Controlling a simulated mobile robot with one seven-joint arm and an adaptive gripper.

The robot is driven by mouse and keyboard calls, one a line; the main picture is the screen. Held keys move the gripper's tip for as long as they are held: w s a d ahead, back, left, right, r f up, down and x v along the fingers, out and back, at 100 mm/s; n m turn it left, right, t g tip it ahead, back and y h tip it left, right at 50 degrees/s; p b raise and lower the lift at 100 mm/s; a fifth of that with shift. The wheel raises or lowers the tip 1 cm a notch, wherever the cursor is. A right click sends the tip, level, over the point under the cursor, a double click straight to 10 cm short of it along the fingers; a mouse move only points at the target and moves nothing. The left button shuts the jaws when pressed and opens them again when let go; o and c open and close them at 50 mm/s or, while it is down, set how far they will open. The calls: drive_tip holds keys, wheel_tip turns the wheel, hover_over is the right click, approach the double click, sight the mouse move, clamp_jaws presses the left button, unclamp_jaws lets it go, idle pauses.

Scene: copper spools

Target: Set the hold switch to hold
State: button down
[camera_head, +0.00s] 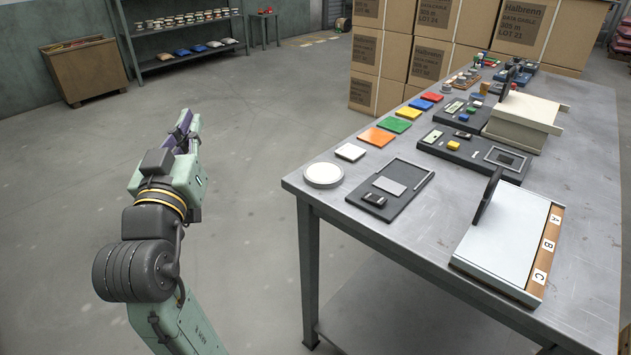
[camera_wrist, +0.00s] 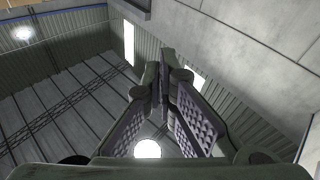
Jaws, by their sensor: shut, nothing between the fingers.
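My gripper (camera_head: 184,126) is raised over the open floor left of the table, well apart from everything on it. In the wrist view its fingers (camera_wrist: 161,85) are closed together and empty, against the ceiling and walls. No label reading hold can be made out. A dark panel (camera_head: 408,188) near the table's front left corner has a black rocker-like part (camera_head: 375,199) and a grey plate (camera_head: 389,186).
The grey table (camera_head: 340,217) carries a white round disc (camera_head: 323,175), coloured square tiles (camera_head: 377,137), a tray marked A, B, C (camera_head: 497,240) with an upright black plate, and more devices farther back. Cardboard boxes (camera_head: 420,62) stand behind. The floor around my arm is clear.

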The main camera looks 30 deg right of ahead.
drive_tip(key=s+d+f+m+g+h, duration=0.2)
drive_tip(key=s+d+f+m+g, duration=0.2)
drive_tip(key=d, duration=0.6)
drive_tip(key=s+d+f+m+g+h, duration=0.2)
drive_tip(key=s+d+f+m+g, duration=0.2)
drive_tip(key=s+d+f+g, duration=0.3)
drive_tip(key=s+d+g+p, duration=0.1)
drive_tip(key=d+g, duration=0.1)
drive_tip(key=d, duration=0.2)
drive_tip(key=shift+s+d+m+h, duration=0.15)
drive_tip(key=shift+d+m+h, duration=0.15)
drive_tip(key=shift+h, duration=0.1)
drive_tip(key=p, duration=0.2)
hover_over(374, 199)
drive_tip(key=s+a, duration=0.2)
drive_tip(key=shift+w+d+f, duration=0.15)
drive_tip(key=shift+w+f, duration=0.05)
drive_tip(key=shift+f, duration=0.75)
drive_tip(key=shift+d+f+p, duration=0.25)
drive_tip(key=shift+f+p, duration=0.1)
drive_tip(key=shift+f, duration=0.85)
drive_tip(key=shift+s+f, duration=0.1)
drive_tip(key=shift+f, duration=0.85)
